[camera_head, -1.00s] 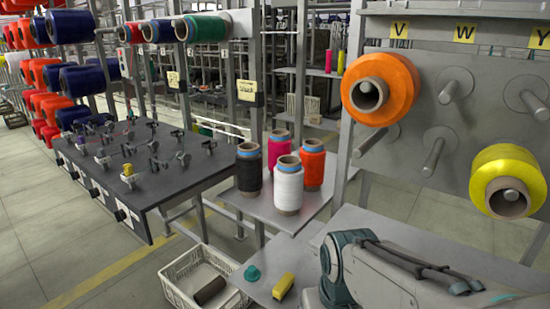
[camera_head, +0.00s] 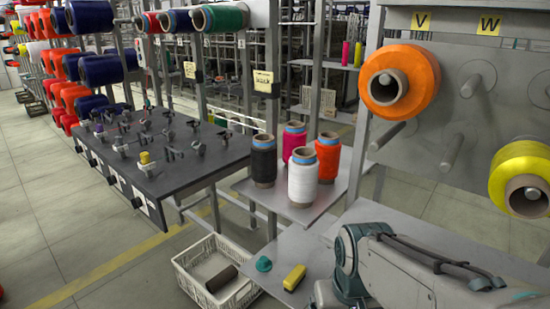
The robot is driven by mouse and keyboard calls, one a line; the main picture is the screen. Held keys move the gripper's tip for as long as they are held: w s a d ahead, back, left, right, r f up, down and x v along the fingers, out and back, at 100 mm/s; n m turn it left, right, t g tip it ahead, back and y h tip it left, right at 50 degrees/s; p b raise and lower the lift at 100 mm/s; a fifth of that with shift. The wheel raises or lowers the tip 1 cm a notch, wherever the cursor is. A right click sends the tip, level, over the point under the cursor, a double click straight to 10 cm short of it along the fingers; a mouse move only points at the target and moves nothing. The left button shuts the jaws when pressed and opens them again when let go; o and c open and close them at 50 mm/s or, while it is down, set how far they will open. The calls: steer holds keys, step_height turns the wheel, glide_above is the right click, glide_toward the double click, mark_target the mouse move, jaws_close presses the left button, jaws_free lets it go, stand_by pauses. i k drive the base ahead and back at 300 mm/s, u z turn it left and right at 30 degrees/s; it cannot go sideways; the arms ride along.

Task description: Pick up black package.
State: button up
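The black package is a black thread spool (camera_head: 263,162) with a pale blue band at its top. It stands upright at the left of a small grey shelf (camera_head: 312,213). Beside it stand a white spool (camera_head: 303,180), a pink spool (camera_head: 293,141) and an orange-red spool (camera_head: 328,158). My arm shows at the lower right, below and to the right of the shelf, apart from the spools. My gripper does not show, so I cannot see its fingers.
A white crate (camera_head: 188,285) with a dark tube (camera_head: 221,279) stands on the floor. A teal piece (camera_head: 264,264) and a yellow block (camera_head: 294,277) lie on the lower grey surface. A dark machine table (camera_head: 160,178) is at left. A rack panel (camera_head: 495,125) holds spools at right.

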mark_target(264, 149)
steer(key=k, duration=0.65)
steer(key=u, duration=0.6)
steer(key=i, duration=2)
steer(key=z, duration=0.4)
